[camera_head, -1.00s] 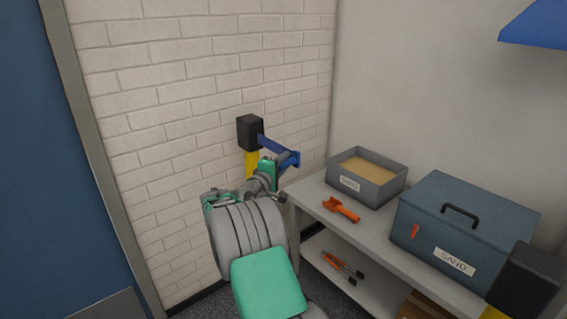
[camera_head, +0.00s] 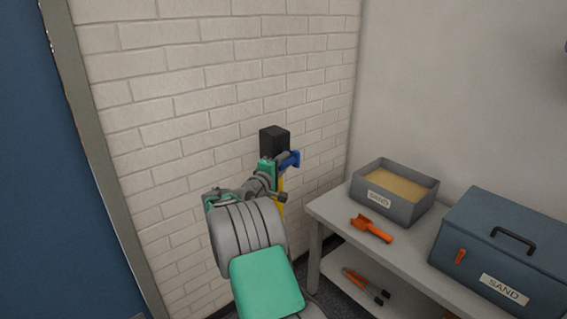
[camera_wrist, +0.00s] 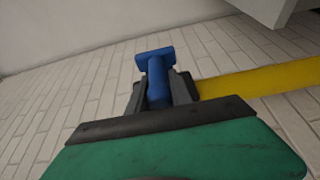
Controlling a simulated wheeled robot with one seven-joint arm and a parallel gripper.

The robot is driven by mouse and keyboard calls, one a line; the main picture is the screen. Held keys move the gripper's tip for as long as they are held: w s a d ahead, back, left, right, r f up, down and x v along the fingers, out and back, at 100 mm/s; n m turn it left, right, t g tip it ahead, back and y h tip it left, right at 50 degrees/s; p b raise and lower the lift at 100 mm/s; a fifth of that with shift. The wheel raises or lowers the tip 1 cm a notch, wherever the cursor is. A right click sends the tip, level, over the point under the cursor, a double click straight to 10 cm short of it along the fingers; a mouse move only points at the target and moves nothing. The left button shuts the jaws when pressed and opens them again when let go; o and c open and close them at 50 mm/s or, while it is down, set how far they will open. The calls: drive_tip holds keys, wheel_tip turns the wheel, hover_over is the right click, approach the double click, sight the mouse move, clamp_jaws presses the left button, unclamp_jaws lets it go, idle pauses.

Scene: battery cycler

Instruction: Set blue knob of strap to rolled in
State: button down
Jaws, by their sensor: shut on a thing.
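The blue knob (camera_head: 291,158) is the T-shaped end of the strap, close beside the black strap housing (camera_head: 275,138) on its yellow post (camera_head: 281,198). My gripper (camera_head: 277,165) is at the housing. In the wrist view, the two grey fingers of my gripper (camera_wrist: 163,90) are shut on the stem of the blue knob (camera_wrist: 154,64), and its crossbar sticks out beyond them. The yellow post (camera_wrist: 262,79) runs off to the right there. No stretched length of blue strap shows; my gripper and arm cover part of the housing.
A grey bench (camera_head: 331,217) stands to the right. It bears a box of sand (camera_head: 370,207), an orange scoop (camera_head: 373,229) and a blue sand chest (camera_head: 470,237). Orange-handled tools lie on the lower shelf. A brick wall (camera_head: 190,130) is behind; a blue panel is at the left.

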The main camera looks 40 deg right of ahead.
drive_tip(key=c, duration=1.2)
unclamp_jaws()
drive_tip(key=shift+o, duration=0.2)
drive_tip(key=shift+a, duration=0.15)
drive_tip(key=v, duration=0.7)
drive_tip(key=shift+s+a, duration=0.15)
drive_tip(key=shift+a, duration=0.15)
